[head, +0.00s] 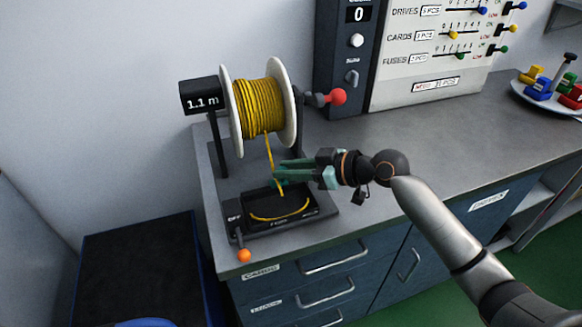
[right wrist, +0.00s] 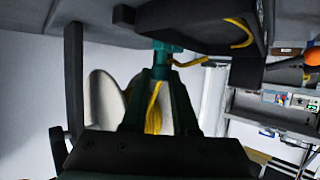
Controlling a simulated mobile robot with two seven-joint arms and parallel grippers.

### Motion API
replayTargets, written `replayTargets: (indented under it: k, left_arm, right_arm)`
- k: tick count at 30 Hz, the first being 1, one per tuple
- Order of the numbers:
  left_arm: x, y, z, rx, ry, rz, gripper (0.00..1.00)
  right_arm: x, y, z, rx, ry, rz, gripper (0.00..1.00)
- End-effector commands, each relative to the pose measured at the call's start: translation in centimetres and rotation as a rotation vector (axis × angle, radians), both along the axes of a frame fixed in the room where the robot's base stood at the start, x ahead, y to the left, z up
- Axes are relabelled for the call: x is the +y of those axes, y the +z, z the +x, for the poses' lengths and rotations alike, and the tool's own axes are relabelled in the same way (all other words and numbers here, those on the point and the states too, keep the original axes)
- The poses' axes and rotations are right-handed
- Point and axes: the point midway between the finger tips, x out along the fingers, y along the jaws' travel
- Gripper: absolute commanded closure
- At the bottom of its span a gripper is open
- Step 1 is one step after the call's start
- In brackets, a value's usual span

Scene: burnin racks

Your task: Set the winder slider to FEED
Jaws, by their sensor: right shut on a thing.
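The winder is a spool of yellow cord (head: 258,108) with white flanges on a dark stand. A black tray (head: 262,226) stands below it, with a loop of cord inside. The winder slider has an orange knob (head: 244,255) at the tray's front left corner, near a label that seems to read OFF; an orange ball also shows in the right wrist view (right wrist: 313,56). My right gripper (head: 278,174) is above the tray, shut on the yellow cord hanging from the spool, apart from the knob. In the right wrist view, cord (right wrist: 153,108) shows between its fingers. My left gripper is not in view.
A display (head: 202,103) reads 1.1 m. A red crank knob (head: 338,97) sticks out right of the spool. A panel with sliders (head: 435,45) stands at the back, and a plate of coloured parts (head: 545,97) at the right. The bench (head: 400,140) between is clear.

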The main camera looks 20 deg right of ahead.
Motion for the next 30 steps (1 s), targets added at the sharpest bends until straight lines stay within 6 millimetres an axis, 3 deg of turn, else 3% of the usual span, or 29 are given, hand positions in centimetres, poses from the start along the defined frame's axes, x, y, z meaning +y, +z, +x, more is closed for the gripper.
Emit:
replayTargets:
  k: [6,14,15,21,23,30]
  left_arm:
    - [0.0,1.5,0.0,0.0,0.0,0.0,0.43]
    - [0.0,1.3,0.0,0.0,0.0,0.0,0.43]
    - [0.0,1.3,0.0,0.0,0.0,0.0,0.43]
    - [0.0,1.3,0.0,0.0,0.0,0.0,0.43]
    - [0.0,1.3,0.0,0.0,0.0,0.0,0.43]
    - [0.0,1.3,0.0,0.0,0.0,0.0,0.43]
  right_arm:
    - [3.1,0.1,-0.2,0.003,0.003,0.0,1.0]
    - [3.4,0.0,-0.2,0.001,0.004,0.003,1.0]
    - [3.4,0.0,-0.2,0.002,0.005,0.003,0.71]
    - [3.4,0.0,-0.2,0.001,0.004,0.003,0.49]
    - [3.3,0.0,-0.2,0.001,0.003,0.002,0.42]
    - [3.2,0.0,-0.2,0.001,0.002,0.001,0.42]
